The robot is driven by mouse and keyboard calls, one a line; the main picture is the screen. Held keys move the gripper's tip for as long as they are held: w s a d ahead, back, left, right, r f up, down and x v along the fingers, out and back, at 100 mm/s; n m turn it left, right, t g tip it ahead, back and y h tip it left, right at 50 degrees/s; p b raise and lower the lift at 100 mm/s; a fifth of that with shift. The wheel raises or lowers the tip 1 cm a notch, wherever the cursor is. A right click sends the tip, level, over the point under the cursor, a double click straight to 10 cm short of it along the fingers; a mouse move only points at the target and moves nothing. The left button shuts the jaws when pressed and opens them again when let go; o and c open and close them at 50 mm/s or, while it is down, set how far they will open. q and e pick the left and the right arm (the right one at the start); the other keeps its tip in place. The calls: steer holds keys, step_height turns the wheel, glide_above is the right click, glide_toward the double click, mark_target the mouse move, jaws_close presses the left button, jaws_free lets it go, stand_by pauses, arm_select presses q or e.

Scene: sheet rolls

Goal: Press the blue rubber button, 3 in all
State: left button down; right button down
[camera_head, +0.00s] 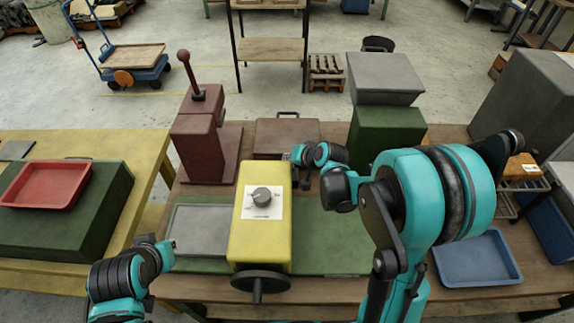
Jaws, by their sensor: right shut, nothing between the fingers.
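I cannot make out a blue rubber button in the head view. My right gripper (302,180) is shut and empty beside the far right edge of the yellow housing. Whether it touches anything there cannot be told, and my wrist hides part of that spot. My left arm (125,280) is low at the front left, apart from the yellow housing. Its fingers do not show clearly.
A dark red lever press (197,140) stands behind left, and a dark red box (286,136) behind the housing. A green block with a grey top (385,78) is behind my right arm. A blue tray (476,262) lies at right. A red tray (46,185) sits far left.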

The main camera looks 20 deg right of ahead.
steer(key=shift+f, duration=0.15)
stand_by(0.4)
steer(key=shift+f+b, duration=0.25)
steer(key=shift+b, duration=0.2)
steer(key=shift+f, duration=0.1)
